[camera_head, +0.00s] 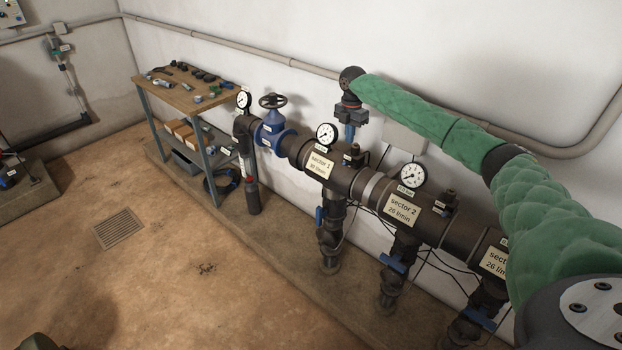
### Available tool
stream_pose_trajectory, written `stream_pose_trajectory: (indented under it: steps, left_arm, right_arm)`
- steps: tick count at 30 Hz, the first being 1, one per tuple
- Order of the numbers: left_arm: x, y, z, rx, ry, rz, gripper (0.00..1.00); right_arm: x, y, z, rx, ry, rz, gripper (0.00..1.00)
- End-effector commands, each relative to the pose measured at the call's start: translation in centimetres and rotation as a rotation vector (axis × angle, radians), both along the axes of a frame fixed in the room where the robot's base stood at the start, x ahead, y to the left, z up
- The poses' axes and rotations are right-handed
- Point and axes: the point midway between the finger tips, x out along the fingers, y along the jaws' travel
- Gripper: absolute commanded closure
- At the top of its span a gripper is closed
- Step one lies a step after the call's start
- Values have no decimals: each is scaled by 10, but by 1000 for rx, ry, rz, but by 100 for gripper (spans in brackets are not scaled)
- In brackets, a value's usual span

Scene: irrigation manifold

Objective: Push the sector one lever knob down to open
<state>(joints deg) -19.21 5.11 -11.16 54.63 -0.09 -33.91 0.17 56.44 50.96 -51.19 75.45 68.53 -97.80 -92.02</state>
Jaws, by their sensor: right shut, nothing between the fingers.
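The sector 1 label (319,165) sits on the dark manifold pipe. Below it, the blue sector 1 lever (319,216) is on the branch valve and looks roughly upright. My right gripper (350,136) points down at the end of the green-sleeved arm. It is shut and empty, above and behind the manifold near the sector 1 gauge (326,133), up and to the right of the lever and apart from it. My left gripper is out of view.
The sector 2 lever (393,263) and another blue lever (480,318) sit on branches to the right. A blue handwheel valve (272,122) is left of sector 1. A workbench (187,98) with small parts stands further left. The floor in front is clear, with a drain grate (119,229).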

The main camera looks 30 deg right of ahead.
Motion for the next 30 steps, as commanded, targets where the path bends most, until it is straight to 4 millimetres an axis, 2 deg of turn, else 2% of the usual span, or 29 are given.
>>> stream_pose_trajectory:
  steps: [6, 13, 19, 30]
  left_arm:
    - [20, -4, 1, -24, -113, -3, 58]
    - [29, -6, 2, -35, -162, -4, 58]
    - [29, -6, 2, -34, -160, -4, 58]
    - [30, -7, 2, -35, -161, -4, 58]
  right_arm:
    - [-5, 9, 0, 73, 17, 304, 100]
    - [-6, 9, 0, 86, 14, 519, 100]
    - [-6, 9, 0, 88, 12, 581, 100]
    - [-6, 9, -1, 88, 12, 582, 100]
